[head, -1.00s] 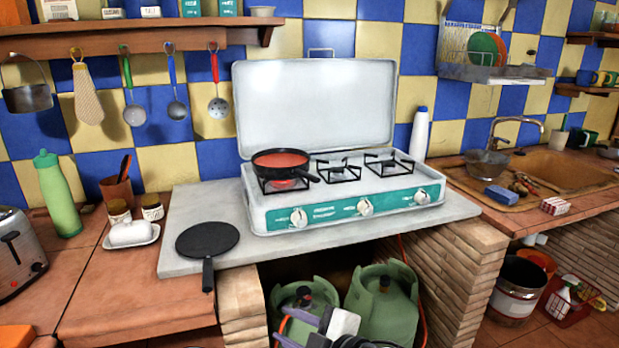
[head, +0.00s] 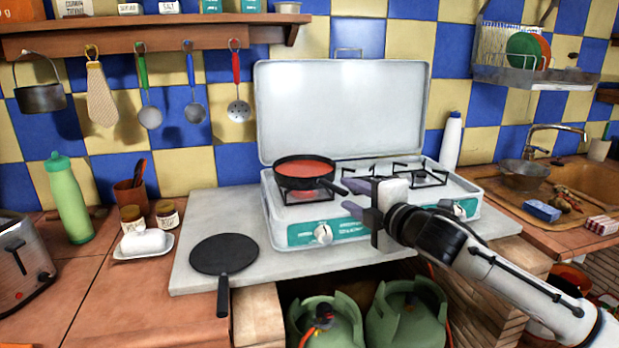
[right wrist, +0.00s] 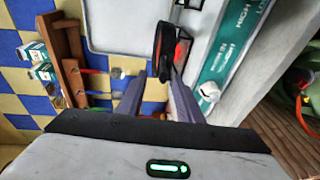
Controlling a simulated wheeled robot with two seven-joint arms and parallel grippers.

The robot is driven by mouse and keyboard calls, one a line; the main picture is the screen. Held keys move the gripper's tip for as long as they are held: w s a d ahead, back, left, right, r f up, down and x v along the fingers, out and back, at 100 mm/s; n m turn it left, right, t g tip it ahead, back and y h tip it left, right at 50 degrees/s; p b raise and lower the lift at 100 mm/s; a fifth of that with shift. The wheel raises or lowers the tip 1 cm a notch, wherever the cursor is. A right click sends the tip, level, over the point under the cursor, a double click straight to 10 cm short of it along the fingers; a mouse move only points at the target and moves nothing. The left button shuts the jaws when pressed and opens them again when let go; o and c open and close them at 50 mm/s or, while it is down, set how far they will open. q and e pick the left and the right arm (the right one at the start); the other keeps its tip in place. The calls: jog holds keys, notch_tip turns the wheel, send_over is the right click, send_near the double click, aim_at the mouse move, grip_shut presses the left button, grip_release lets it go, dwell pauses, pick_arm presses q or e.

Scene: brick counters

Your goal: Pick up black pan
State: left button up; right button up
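A black frying pan (head: 305,172) with red sauce in it sits on the left burner of the stove, its handle pointing right and toward me. A flat black pan (head: 224,255) lies on the grey slab left of the stove, its handle over the front edge. My right gripper (head: 350,197) is open and empty in front of the stove, just right of the frying pan's handle. In the right wrist view, the fingers (right wrist: 155,88) are apart, and the frying pan (right wrist: 160,50) appears beyond their tips. My left gripper is not in view.
The stove's raised white lid (head: 340,108) stands behind the burners. A white bottle (head: 451,140) stands right of it. A butter dish (head: 143,245), small jars and a green bottle (head: 68,200) are at left. Gas cylinders (head: 407,312) stand below the slab.

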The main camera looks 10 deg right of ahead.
aim_at(343, 192)
jog(key=shift+a+f+x, duration=0.1)
jog(key=shift+f+x, duration=0.05)
jog(key=shift+x, duration=1.15)
jog(key=shift+a+f+x, duration=0.15)
jog(key=shift+x, duration=1.2)
jog(key=shift+s+d, duration=0.1)
grip_shut()
jog(key=shift+r, duration=0.25)
